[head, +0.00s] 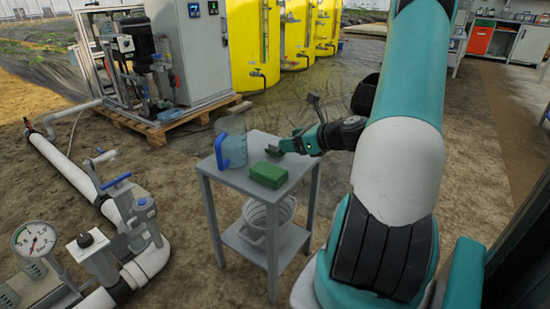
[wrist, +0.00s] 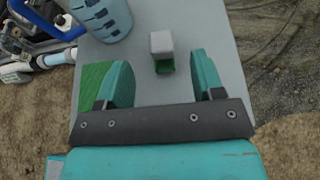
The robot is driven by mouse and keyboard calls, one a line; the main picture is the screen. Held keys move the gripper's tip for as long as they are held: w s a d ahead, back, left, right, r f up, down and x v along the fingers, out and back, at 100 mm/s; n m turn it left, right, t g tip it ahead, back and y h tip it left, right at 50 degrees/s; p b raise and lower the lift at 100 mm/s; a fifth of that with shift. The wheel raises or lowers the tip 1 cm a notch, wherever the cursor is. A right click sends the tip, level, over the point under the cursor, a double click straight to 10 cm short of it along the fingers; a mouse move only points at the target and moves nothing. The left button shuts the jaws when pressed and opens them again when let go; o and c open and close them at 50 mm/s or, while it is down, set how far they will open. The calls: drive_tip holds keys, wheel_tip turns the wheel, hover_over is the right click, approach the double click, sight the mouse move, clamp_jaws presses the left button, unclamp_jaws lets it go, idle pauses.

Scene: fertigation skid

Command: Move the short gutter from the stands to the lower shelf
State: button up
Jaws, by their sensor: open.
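I cannot make out a short gutter or its stands in either view. A small grey table (head: 235,176) stands in front of me, with a lower shelf (head: 238,238) holding a pale bucket (head: 268,222). My gripper (head: 288,144) is over the right part of the tabletop; its two teal fingers also show spread apart in the wrist view (wrist: 162,80), with nothing held between them. A small light-grey block with green below it (wrist: 161,44) is just beyond the fingertips.
White pipes with valves and a gauge (head: 35,239) run along the left. A pump skid on a pallet (head: 160,125) and yellow tanks (head: 252,45) are behind. The ground at right is open.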

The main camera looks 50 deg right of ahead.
sight(275, 143)
drive_tip(key=b+x, duration=0.1)
drive_tip(key=x, duration=0.2)
drive_tip(key=shift+w+f, duration=0.1)
drive_tip(key=shift+w, duration=0.15)
drive_tip(key=b+x, duration=0.1)
drive_tip(key=x, duration=0.1)
drive_tip(key=b+x, duration=0.2)
drive_tip(key=x, duration=0.1)
drive_tip(key=shift+s+a+f, duration=0.1)
drive_tip(key=shift+s+f, duration=0.1)
drive_tip(key=shift+f, duration=0.05)
drive_tip(key=shift+w, duration=0.3)
drive_tip(key=c, duration=1.1)
drive_tip(key=shift+r, duration=0.1)
wheel_tip(275, 143, up, 20)
drive_tip(key=p, duration=1.1)
